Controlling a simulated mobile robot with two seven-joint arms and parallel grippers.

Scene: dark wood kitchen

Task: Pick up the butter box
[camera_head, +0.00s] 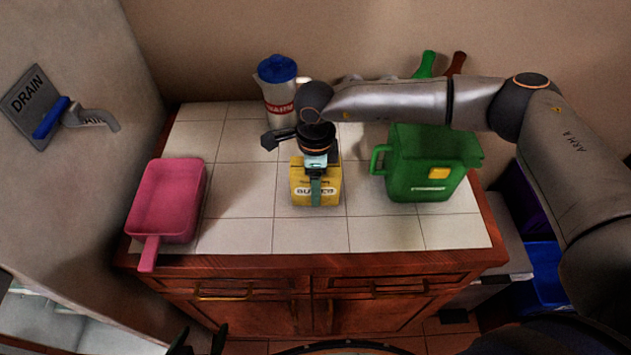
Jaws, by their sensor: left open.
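The yellow butter box (300,190) stands upright on the white tiled counter top (240,225), near its middle. My right arm reaches in from the right, and its gripper (316,177) points down over the box. One finger of it shows in front of the box's labelled face; the other is hidden, so I cannot tell whether it grips the box. My left gripper (197,343) is open and empty at the bottom edge, below the counter front; only its dark fingertips show.
A pink handled tray (168,200) lies on the counter's left. A steel jug with a blue lid (278,85) stands behind the box. A green container (425,165) stands to its right, with green and red bottle necks behind. Tiles left and front of the box are clear.

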